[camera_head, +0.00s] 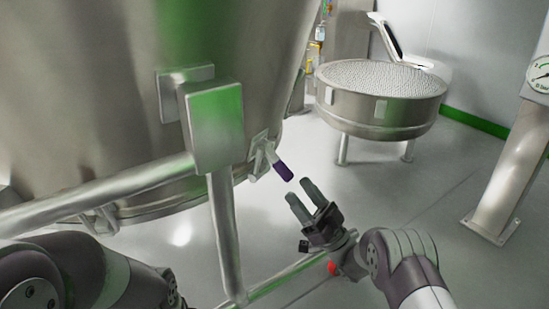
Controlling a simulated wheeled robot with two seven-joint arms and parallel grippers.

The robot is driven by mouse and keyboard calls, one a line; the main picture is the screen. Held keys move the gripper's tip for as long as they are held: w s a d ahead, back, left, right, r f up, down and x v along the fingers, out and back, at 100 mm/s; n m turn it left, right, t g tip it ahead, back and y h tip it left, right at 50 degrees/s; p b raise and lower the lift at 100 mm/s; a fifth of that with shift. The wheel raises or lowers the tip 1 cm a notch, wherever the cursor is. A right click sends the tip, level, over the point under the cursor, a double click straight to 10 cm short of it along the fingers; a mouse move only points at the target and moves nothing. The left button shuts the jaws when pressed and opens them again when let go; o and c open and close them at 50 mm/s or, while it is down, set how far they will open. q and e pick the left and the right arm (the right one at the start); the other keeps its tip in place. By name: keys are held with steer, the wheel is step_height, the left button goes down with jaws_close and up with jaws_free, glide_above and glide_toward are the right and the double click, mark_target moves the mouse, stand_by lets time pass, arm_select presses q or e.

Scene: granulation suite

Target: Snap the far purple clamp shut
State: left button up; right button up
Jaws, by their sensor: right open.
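The purple clamp (281,169) is on the right side of the large steel vessel (110,80), near its lower rim. Its purple grip sticks out down and to the right from a metal bracket, clear of the vessel wall. My right gripper (298,190) is open and empty just below and to the right of the purple grip, with a small gap between them. My left arm (80,275) shows at the lower left, but its gripper is not in view. Another metal latch (100,221) sits at the vessel's lower left rim, partly hidden.
A steel frame with a box-shaped bracket (214,125) and an upright post (224,225) stands left of the clamp. A round perforated steel bowl on legs (381,100) stands behind. A steel column with a gauge (510,165) is at right. The floor between is clear.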

mark_target(278, 161)
steer(key=p+x, duration=0.4)
steer(key=x, duration=0.1)
steer(key=shift+s+d+r, duration=0.1)
steer(key=shift+s+r, duration=0.05)
steer(key=shift+r, duration=0.25)
arm_select(q)
step_height(278, 161, up, 7)
steer(key=shift+r+p, duration=0.2)
steer(key=shift+p, duration=0.25)
arm_select(e)
steer(key=shift+x, duration=2)
arm_select(q)
steer(key=shift+w, duration=0.1)
arm_select(e)
steer(key=shift+f, duration=0.15)
jaws_close()
arm_select(q)
steer(key=shift+r, duration=0.1)
